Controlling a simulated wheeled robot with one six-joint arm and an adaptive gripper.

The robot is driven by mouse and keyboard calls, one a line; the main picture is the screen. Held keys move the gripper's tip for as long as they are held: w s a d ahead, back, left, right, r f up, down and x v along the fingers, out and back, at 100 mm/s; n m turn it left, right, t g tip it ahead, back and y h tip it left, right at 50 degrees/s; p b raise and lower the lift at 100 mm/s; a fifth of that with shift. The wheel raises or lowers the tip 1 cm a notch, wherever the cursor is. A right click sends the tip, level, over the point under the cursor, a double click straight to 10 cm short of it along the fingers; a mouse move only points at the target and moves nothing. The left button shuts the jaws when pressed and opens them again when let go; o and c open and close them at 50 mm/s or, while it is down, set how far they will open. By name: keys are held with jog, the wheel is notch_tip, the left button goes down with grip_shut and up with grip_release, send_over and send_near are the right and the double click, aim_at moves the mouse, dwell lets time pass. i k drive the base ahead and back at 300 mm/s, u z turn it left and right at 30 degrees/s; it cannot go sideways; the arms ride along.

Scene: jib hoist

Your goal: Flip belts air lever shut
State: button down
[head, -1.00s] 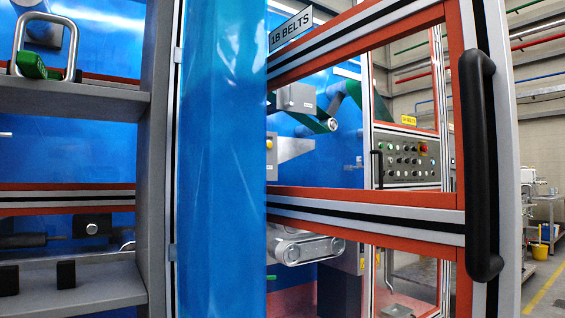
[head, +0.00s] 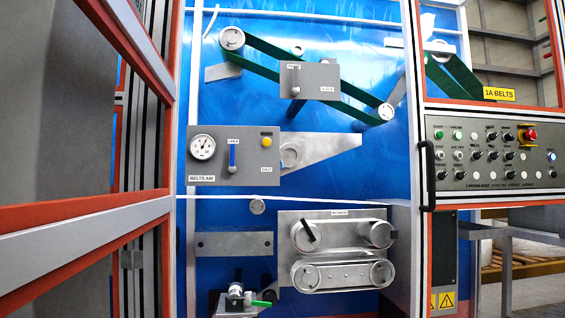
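The belts air panel (head: 205,167) is a grey plate on the blue machine wall, left of centre in the head view. It carries a round white gauge (head: 202,147), a blue lever (head: 232,158) and a yellow knob or lamp (head: 267,142). The blue lever points roughly upright, just below a small label that seems to read OPEN. A label reading SHUT sits at the panel's lower right. My gripper is not in view, and nothing touches the lever.
An orange-and-grey door frame (head: 90,245) stands close on the left. A control panel (head: 490,155) with buttons and a red stop button is at right, beside a black handle (head: 427,175). Green belts (head: 300,75) run above, and a belt unit (head: 343,250) sits below.

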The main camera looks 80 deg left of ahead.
aim_at(232, 168)
jog(key=i, duration=0.65)
jog(key=u, duration=3.35)
jog(key=i, duration=1.55)
jog(key=u, duration=0.7)
